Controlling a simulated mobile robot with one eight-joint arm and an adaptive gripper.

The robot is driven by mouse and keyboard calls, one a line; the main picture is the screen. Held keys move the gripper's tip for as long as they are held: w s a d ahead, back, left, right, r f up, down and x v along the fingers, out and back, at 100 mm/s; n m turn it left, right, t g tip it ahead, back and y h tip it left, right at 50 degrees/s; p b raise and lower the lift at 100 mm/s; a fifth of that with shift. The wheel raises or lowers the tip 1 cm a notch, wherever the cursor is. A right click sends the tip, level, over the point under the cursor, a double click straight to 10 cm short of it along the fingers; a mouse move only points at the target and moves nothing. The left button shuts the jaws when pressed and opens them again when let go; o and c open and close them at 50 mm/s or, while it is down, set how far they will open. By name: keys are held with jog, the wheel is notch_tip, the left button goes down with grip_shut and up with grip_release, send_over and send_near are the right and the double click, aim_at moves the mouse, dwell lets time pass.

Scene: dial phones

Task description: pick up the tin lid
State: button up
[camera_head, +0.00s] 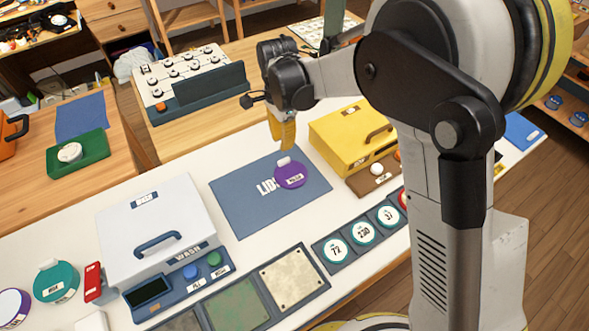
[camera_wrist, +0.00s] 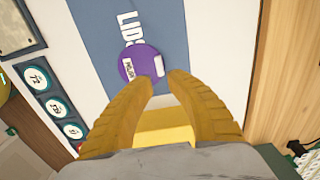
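A round purple lid (camera_head: 291,181) with a white label and a white upright tab lies on the blue mat (camera_head: 232,197) marked "LIDS". It is the likely tin lid. In the wrist view the purple lid (camera_wrist: 135,56) is just beyond my fingertips, with its white tab in line with the gap between them. My gripper (camera_head: 284,146) points down over the mat, close behind the lid. In the wrist view the yellow fingers of my gripper (camera_wrist: 160,82) are apart, with nothing between the tips. The exact height above the lid is hard to tell.
A yellow box (camera_head: 345,140) with a handle stands right of the mat. A white box (camera_head: 160,225) marked "WASH" stands to the left. Numbered round discs (camera_head: 363,232) sit in a dark tray in front. Other round lids, one teal (camera_head: 56,283), lie at the far left.

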aim_at(284, 160)
notch_tip(284, 160, down, 9)
jog(key=b, duration=0.3)
jog(key=shift+d+b, duration=0.1)
jog(key=shift+b, duration=0.25)
grip_shut()
